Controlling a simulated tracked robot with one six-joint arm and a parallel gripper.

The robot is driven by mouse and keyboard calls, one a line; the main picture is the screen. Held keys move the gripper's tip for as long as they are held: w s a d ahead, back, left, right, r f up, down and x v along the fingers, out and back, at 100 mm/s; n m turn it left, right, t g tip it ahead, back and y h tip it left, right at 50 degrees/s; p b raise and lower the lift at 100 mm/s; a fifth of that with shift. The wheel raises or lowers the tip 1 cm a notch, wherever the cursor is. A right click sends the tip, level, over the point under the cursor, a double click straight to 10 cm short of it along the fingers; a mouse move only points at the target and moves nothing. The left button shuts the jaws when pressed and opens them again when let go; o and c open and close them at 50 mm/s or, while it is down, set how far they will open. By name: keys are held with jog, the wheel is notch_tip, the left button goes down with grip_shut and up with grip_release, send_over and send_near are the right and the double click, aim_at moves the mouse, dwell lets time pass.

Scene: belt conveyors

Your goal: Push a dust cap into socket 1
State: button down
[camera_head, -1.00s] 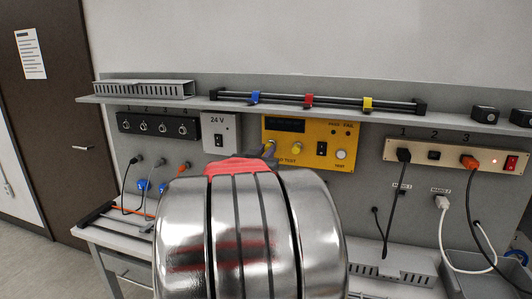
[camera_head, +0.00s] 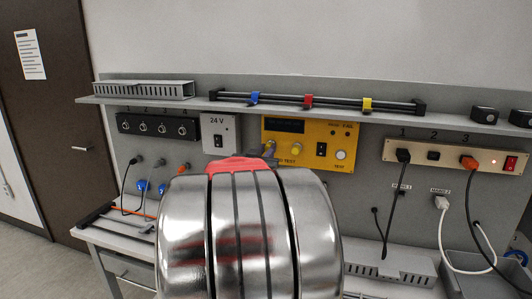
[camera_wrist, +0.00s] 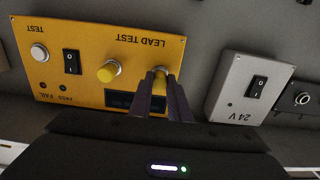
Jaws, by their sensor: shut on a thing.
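My gripper (camera_wrist: 160,82) is at the yellow lead tester (camera_wrist: 62,62), with its dark fingers closed around a small pale yellow piece (camera_wrist: 160,71), perhaps a dust cap. I cannot tell whether this piece is still seated in the tester. Beside it, a yellow knob-like piece (camera_wrist: 108,71) stands out from the tester face; it also shows in the head view (camera_head: 296,149). The black panel (camera_head: 158,127) at left has round metal-ringed sockets; its socket 1 (camera_head: 126,125) looks uncovered. My arm hides much of the head view's middle.
The 24 V switch box (camera_head: 218,132) stands between the black panel and the tester. At right, a beige strip (camera_head: 455,157) numbered 1 to 3 has a black plug in 1 and an orange plug in 3. A shelf (camera_head: 225,103) runs above, and cables hang below.

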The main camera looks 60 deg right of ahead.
jog(key=shift+d, duration=0.15)
jog(key=c, duration=1.6)
grip_release()
jog(key=a, duration=0.4)
jog(key=s+a, duration=0.1)
jog(key=a, duration=0.4)
jog(key=s+a, duration=0.1)
jog(key=a, duration=0.3)
jog(key=shift+a, duration=0.35)
